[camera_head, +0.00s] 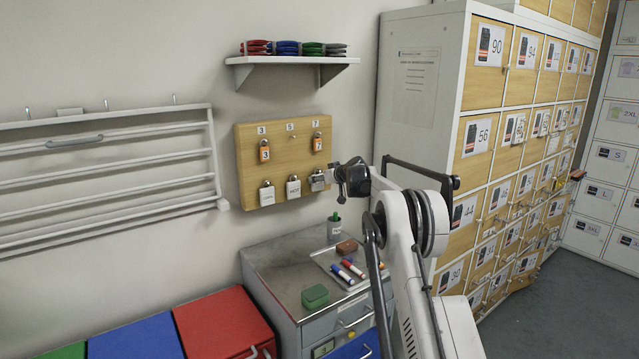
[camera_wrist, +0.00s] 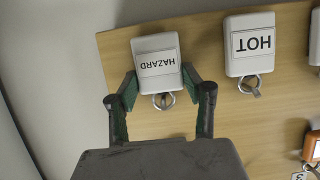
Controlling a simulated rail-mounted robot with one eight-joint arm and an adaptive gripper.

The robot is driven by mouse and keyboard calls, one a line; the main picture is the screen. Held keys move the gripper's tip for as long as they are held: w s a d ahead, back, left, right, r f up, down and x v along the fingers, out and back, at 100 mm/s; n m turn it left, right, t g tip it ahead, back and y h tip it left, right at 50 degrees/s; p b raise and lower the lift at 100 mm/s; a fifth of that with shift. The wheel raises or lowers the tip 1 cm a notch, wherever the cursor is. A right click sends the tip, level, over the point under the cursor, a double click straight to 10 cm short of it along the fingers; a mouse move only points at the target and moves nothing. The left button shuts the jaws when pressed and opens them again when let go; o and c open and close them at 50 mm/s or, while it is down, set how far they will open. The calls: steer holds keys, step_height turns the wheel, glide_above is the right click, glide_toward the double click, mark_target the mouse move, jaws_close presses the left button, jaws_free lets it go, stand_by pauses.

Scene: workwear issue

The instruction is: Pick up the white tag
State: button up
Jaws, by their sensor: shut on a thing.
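A white tag reading HAZARD (camera_wrist: 157,62) hangs from the lower right of a wooden board, and it also shows in the head view (camera_head: 317,182). In the wrist view it appears upside down, with a metal ring at its end. My gripper (camera_wrist: 157,88) is shut on this tag, one finger on each side. In the head view my gripper (camera_head: 331,176) reaches the tag from the right. A white HOT tag (camera_wrist: 252,44) hangs beside it, also seen in the head view (camera_head: 293,188). A third white tag (camera_head: 267,194) hangs further left.
The wooden board (camera_head: 290,160) carries orange tags under 3 (camera_head: 264,152) and 7 (camera_head: 317,142); the peg under 5 is bare. A shelf (camera_head: 292,61) is above. Below, a cabinet (camera_head: 285,262) holds markers and small boxes. Lockers (camera_head: 478,135) stand close on the right.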

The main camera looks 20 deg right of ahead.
steer(key=s+d+b, duration=0.2)
steer(key=s+d, duration=0.1)
steer(key=s, duration=1.4)
steer(key=shift+s+b, duration=0.35)
steer(key=shift+s, duration=0.05)
